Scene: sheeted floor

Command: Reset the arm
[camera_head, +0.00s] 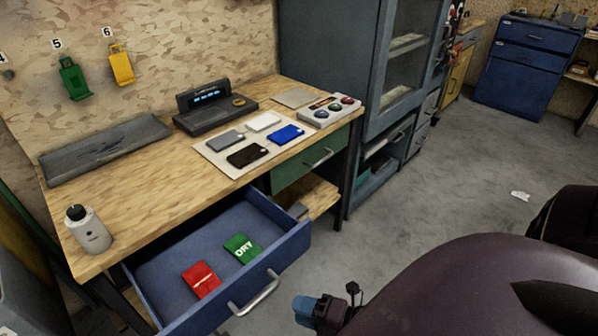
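My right arm fills the lower right of the head view as large dark purple links. My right gripper (304,309) shows small at the bottom edge, with a blue tip and a dark body, just right of the open drawer's handle in the picture. Nothing is visibly held in it, but its fingers are too small and cut off to tell open from shut. My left gripper and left arm are not in view.
A blue drawer (172,247) stands pulled out below the wooden workbench (150,205), holding a red pack (201,279) and a green pack (243,249). A bottle (88,230), a mat with several cards and a button box (330,110) sit on top. Floor at right is mostly clear.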

